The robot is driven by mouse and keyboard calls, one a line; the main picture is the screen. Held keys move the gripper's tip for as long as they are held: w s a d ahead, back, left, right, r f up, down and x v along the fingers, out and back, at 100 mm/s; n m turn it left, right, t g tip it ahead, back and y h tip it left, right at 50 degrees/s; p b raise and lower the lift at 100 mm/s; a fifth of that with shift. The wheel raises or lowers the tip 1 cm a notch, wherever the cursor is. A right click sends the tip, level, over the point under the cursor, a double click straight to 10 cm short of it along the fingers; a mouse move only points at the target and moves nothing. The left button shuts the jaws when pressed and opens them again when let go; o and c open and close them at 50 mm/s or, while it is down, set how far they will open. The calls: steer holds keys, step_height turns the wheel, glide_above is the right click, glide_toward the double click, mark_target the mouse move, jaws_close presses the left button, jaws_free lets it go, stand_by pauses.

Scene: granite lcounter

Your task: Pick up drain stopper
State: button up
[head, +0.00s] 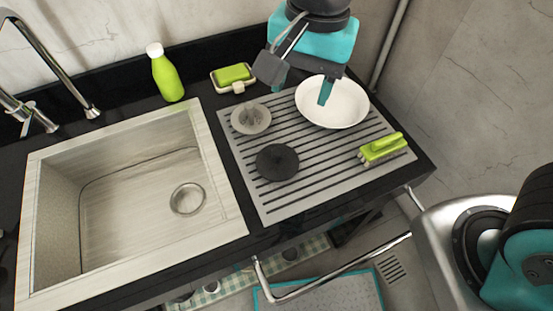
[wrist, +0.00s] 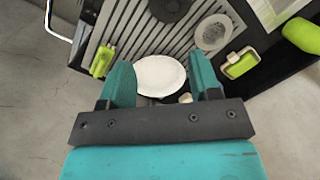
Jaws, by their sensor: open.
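Two round, flat pieces lie on the grey ribbed drying mat (head: 270,208). One is a black disc with a small raised centre (head: 277,162), also at the top of the wrist view (wrist: 170,8). The other is a light grey disc with a finned knob (head: 251,117), also in the wrist view (wrist: 213,31). I cannot tell for sure which one is the drain stopper. My gripper (head: 301,89) is open and empty above the back of the mat, by the white bowl, to the right of both discs. Its two teal fingers (wrist: 160,72) frame the bowl in the wrist view.
The white bowl (head: 333,103) stands on the mat under my gripper. A green brush (head: 382,149) lies at the mat's right edge. A green sponge in a dish (head: 233,76) and a green bottle (head: 167,75) stand behind. The sink (head: 130,215) and faucet (head: 60,70) are left.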

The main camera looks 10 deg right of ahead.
steer(key=w+a+f+m+h, duration=0.1)
steer(key=a+f+m, duration=0.2)
steer(key=m, duration=0.1)
steer(key=p, duration=0.1)
glide_above(278, 151)
steer(key=f, duration=1.1)
steer(key=shift+s+a, duration=0.15)
steer(key=shift+s, duration=0.1)
steer(key=shift+w+f+p, duration=0.15)
steer(key=shift+f+p, duration=0.25)
steer(key=shift+f, duration=1.15)
steer(key=shift+w+f+p, duration=0.1)
steer(key=shift+f+p, duration=0.25)
steer(key=shift+f, duration=1.2)
steer(key=c, duration=1)
steer(key=shift+r, duration=0.15)
steer(key=shift+c, duration=0.2)
